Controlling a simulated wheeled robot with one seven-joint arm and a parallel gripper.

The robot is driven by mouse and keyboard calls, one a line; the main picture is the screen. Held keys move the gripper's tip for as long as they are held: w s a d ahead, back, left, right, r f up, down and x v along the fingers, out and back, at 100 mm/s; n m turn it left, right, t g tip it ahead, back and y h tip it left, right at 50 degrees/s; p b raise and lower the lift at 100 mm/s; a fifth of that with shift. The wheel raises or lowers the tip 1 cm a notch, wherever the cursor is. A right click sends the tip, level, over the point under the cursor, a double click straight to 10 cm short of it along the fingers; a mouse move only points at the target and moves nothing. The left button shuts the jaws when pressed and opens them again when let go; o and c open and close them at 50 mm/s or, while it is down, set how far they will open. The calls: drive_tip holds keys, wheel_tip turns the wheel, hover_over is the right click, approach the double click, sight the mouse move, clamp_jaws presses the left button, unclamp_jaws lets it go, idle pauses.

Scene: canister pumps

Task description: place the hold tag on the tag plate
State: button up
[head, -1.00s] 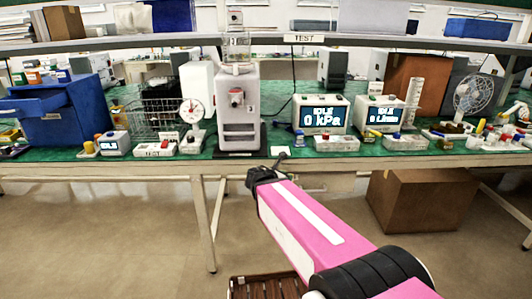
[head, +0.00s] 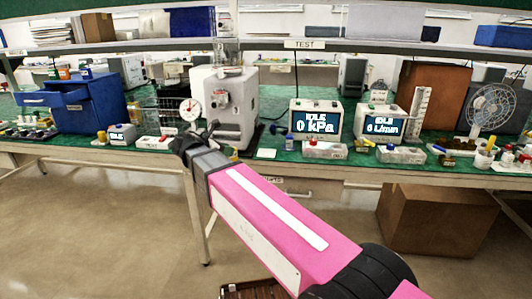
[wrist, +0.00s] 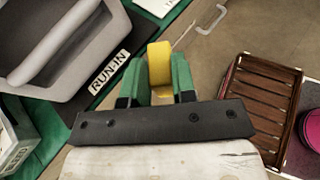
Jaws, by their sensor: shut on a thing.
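My gripper (wrist: 159,80) is shut on a yellow tag-like piece, which I take for the hold tag (wrist: 159,62). It stands up between the green fingers. In the head view my gripper (head: 190,143) is at the bench's front edge, left of and in front of the grey canister pump (head: 230,105); the held piece is not clear there. A small white plate (head: 267,153) lies on the green mat right of the pump, apart from my gripper. Part of a white plate shows at the top of the wrist view (wrist: 158,5). I cannot tell whether this is the tag plate.
A grey machine body (wrist: 55,40) with a RUN-IN label (wrist: 110,72) is close left of my fingers. Two display boxes (head: 316,120) (head: 380,123) stand right of the pump. A blue drawer unit (head: 90,105) stands left. A brown slatted crate (wrist: 262,98) is low at right.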

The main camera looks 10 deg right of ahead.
drive_tip(key=w+d, duration=0.2)
drive_tip(key=d, duration=0.2)
drive_tip(key=w+d, duration=0.2)
drive_tip(key=d, duration=0.2)
drive_tip(key=w+d, duration=0.2)
drive_tip(key=d, duration=0.2)
drive_tip(key=shift+w+d+r, duration=0.1)
drive_tip(key=shift+w+d, duration=0.15)
drive_tip(key=shift+d, duration=0.05)
drive_tip(key=x, duration=0.3)
drive_tip(key=shift+w+d+r, duration=0.15)
drive_tip(key=shift+w+d, duration=0.05)
drive_tip(key=shift+d, duration=0.25)
drive_tip(key=shift+f, duration=0.35)
drive_tip(key=shift+f, duration=0.1)
drive_tip(key=o, duration=0.9)
drive_tip(key=v, duration=1.2)
